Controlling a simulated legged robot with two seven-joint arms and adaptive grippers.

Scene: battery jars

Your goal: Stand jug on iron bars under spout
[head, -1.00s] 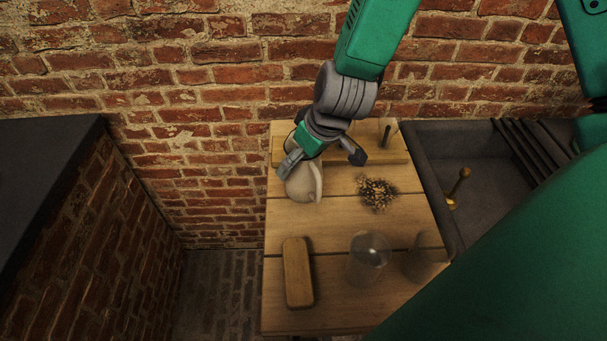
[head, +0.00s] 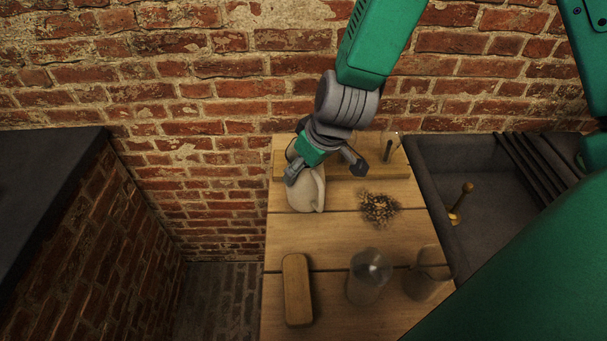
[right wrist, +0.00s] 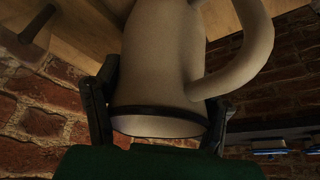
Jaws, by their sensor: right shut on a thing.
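A pale beige jug (head: 306,190) with a side handle is at the back left of the wooden table. My right gripper (head: 325,172) comes down over it from above and is shut on it. In the right wrist view the jug (right wrist: 160,60) fills the space between the two dark fingers, its dark-edged end towards the camera and its handle to the right. I cannot tell whether its base touches the table. Dark iron bars (head: 530,155) lie across the back right of the grey sink. A brass spout (head: 460,200) stands at the sink's left side. My left gripper is not in view.
A raised board with a clear jar (head: 390,147) is at the back. The sink (head: 490,190) adjoins on the right.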

